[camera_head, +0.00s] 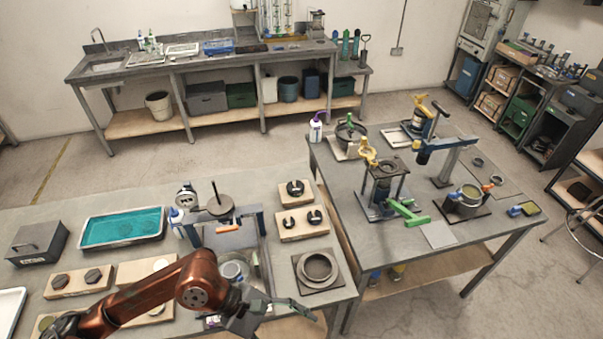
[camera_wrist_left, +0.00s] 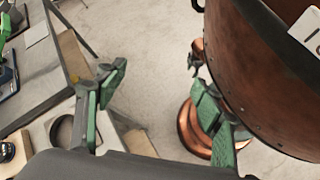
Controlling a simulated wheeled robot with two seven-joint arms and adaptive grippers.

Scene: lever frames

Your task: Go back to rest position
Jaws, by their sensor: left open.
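My left gripper (camera_head: 298,306) comes in from the left on a copper-coloured arm, over the front edge of the near bench (camera_head: 345,290). In the left wrist view its two green fingers (camera_wrist_left: 160,80) stand wide apart with only bare floor between them. It holds nothing. My right gripper is in neither view.
Near the left arm are a ring on a square plate (camera_head: 318,268), wooden blocks (camera_head: 303,230), a teal tray (camera_head: 122,228) and a grey box (camera_head: 38,241). My copper body fills the wrist view's right side.

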